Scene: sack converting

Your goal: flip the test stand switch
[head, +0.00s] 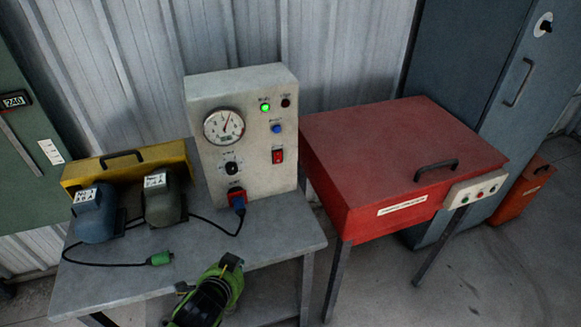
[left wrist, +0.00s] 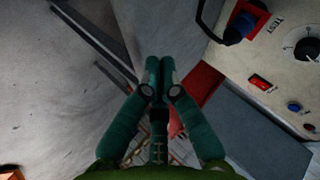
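The test stand (head: 245,84) is a pale upright box on the grey bench. Its red rocker switch (head: 278,155) is on the right of the front panel, below a blue button (head: 277,128). A green lamp (head: 265,107) is lit; a dark lamp is beside it. The switch also shows in the left wrist view (left wrist: 261,82); its position is too small to tell. My left gripper (left wrist: 158,68) has its green fingers together with nothing visible between them, apart from the panel. In the head view, my green and black wrist is low in front of the bench; its fingertips are unclear. My right gripper is out of view.
The grey bench (head: 130,275) holds two motors, blue (head: 94,213) and olive (head: 163,199), and a yellow case (head: 122,165). A blue plug sits in the red socket (head: 236,193); cables cross the bench. A red cabinet (head: 385,150) stands close on the right.

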